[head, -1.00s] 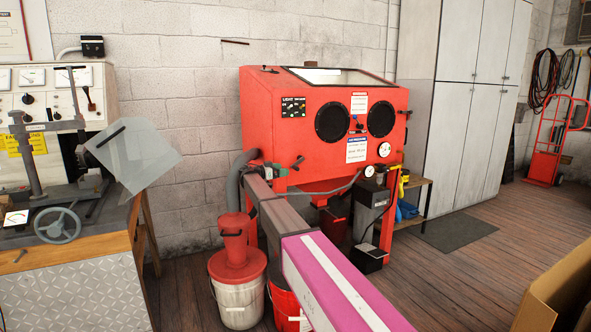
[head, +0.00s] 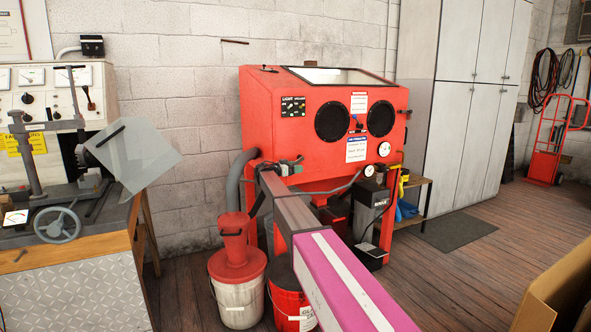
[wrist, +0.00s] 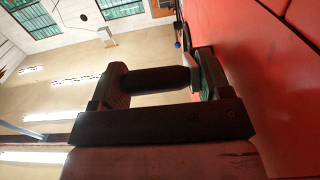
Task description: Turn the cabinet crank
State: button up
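The red cabinet (head: 285,135) stands against the wall in the head view, with two round dark ports and a sloped window. My gripper (head: 281,168) is at its front left, beside the hose. In the wrist view, my gripper's fingers (wrist: 160,78) are spread well apart. A dark rounded cylinder (wrist: 155,79), which looks like the crank handle, lies lengthwise between them, spanning most of the gap. I cannot tell whether the pads touch it. The crank's mount is not clear in either view.
A bucket with a red lid (head: 238,287) and a red bucket (head: 287,300) stand below my arm. A bench with a handwheel (head: 57,225) is at left. Grey lockers (head: 470,110) and a floor mat (head: 455,232) are at right, with open floor in front.

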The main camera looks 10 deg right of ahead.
jog(key=shift+s, duration=0.2)
jog(key=c, duration=0.5)
jog(key=shift+o, duration=0.3)
jog(key=shift+s+d+f, duration=0.1)
jog(key=shift+f, duration=0.1)
